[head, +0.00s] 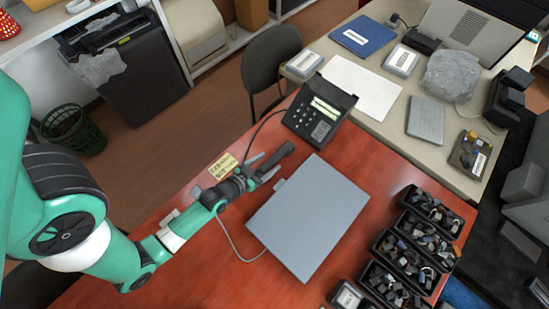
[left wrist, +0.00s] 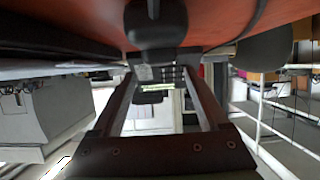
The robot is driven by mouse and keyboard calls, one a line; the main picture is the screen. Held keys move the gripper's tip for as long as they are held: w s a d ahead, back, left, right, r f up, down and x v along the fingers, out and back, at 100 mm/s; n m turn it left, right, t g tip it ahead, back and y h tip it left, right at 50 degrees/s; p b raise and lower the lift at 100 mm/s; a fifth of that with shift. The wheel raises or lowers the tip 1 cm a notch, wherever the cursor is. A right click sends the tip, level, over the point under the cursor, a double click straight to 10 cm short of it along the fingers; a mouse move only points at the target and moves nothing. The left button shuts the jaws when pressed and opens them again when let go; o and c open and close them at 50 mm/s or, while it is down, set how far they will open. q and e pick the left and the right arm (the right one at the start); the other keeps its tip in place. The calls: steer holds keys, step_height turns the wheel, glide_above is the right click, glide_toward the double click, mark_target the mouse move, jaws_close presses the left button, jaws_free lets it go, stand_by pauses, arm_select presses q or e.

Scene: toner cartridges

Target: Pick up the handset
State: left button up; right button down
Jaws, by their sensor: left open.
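The handset (head: 279,155) is a black bar lying on the red table, beside the desk phone base (head: 318,112) with its lit display. My left gripper (head: 264,172) is open at the handset's near end, with its fingers on either side of that end. In the left wrist view, a dark rounded shape that looks like the handset (left wrist: 157,28) shows beyond the fingertips of my left gripper (left wrist: 163,78). I cannot tell whether the fingers touch it. My right gripper is in neither view.
A grey flat box (head: 312,215) lies just right of my left gripper. A yellow note (head: 222,165) lies to its left. Black bins (head: 408,245) of small parts stand at the right. A cable runs beside the phone. A cream desk (head: 380,125) stands behind.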

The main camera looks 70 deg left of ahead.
mark_target(276, 157)
arm_select(q)
steer(key=b+x, duration=0.2)
steer(key=x, duration=0.3)
steer(key=shift+w+a+f, duration=0.25)
steer(key=shift+a+f, duration=0.05)
jaws_close()
